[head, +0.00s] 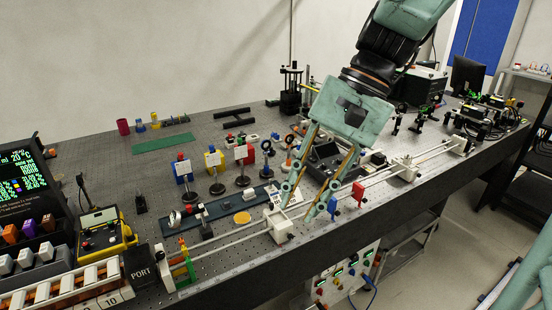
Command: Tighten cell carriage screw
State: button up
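A long white rail (346,197) runs along the bench's front edge. A white carriage block (282,238) sits on it just below my gripper (292,212). My gripper points down with its two long green-and-brass fingers spread apart, and nothing shows between them. Its fingertips appear at or just above this block; I cannot tell whether they touch it. Another white carriage block (405,172) sits farther right on the rail. Which one is the cell carriage is unclear, and no screw can be made out on either at this size.
Red and blue plates (358,191) stand by the rail, close right of my fingers. Mounted red, yellow and blue blocks (214,162) stand behind. A yellow meter (103,236) and a rack (70,292) are at left. A control panel (346,277) is below the edge.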

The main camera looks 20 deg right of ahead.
jog(key=w+d+f+m+t+y+p, duration=0.25)
jog(key=w+d+m, duration=0.25)
jog(key=w+d, duration=0.4)
jog(key=w+d+f+m+t+y+p, duration=0.1)
jog(key=w+d+m+t+y+p, duration=0.4)
jog(key=d, duration=0.7)
jog(key=m+t+h+p, duration=0.4)
jog(key=m+t+h, duration=0.6)
jog(key=m, duration=0.5)
send_near(418, 175)
jog(key=s+d, duration=0.2)
jog(key=s, duration=0.4)
jog(key=shift+a+f, duration=0.2)
jog(key=shift+f, duration=0.05)
jog(key=shift+w+a, duration=0.3)
jog(key=shift+w, duration=1.95)
jog(key=shift+w+a, duration=0.35)
jog(key=shift+w, duration=1.9)
jog(key=shift+w+a, duration=0.3)
jog(key=shift+w, duration=1.95)
